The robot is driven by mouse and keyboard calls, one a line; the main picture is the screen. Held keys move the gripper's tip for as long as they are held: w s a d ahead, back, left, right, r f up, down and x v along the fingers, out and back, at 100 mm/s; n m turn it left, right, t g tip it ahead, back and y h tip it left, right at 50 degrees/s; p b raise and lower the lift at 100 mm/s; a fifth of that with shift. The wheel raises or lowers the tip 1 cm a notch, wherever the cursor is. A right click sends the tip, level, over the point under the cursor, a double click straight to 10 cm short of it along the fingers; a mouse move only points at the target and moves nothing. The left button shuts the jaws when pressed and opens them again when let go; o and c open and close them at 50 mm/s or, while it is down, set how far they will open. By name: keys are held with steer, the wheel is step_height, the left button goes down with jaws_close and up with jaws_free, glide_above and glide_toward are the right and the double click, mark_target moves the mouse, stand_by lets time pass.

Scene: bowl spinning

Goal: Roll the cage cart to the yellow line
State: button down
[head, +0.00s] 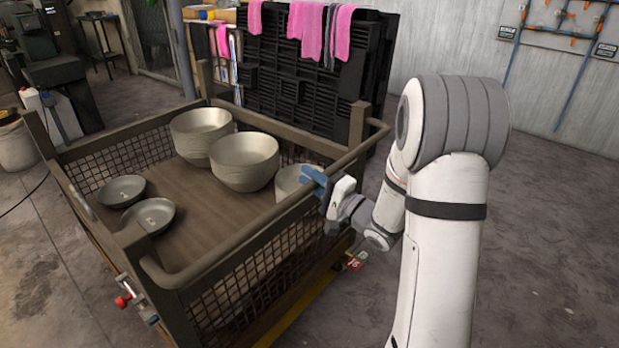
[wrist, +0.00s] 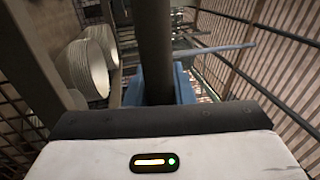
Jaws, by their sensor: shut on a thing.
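The brown cage cart (head: 228,246) fills the left and middle of the head view, with mesh sides and a wooden floor. Its long near-side top rail runs toward my gripper (head: 314,180). The blue fingers are shut on this rail, near its right part. In the wrist view, the dark rail (wrist: 156,45) passes between the blue fingers (wrist: 158,85). The yellow line (head: 300,308) shows on the floor along the cart's near right side; part of it is hidden by the cart.
Stacks of pale bowls (head: 244,162) and two shallow dishes (head: 148,215) stand in the cart. A black rack (head: 300,85) with pink cloths (head: 342,30) is close behind it. A bin (head: 17,146) stands at the left. Floor at the right is open.

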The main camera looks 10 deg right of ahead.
steer(key=c, duration=1.3)
jaws_free()
steer(key=shift+w, duration=0.1)
steer(key=shift+o, duration=0.2)
steer(key=p+v, duration=0.1)
steer(key=v, duration=0.6)
steer(key=shift+s+d, duration=0.25)
steer(key=shift+s, duration=0.05)
steer(key=shift+s+f, duration=0.1)
steer(key=shift+f, duration=0.1)
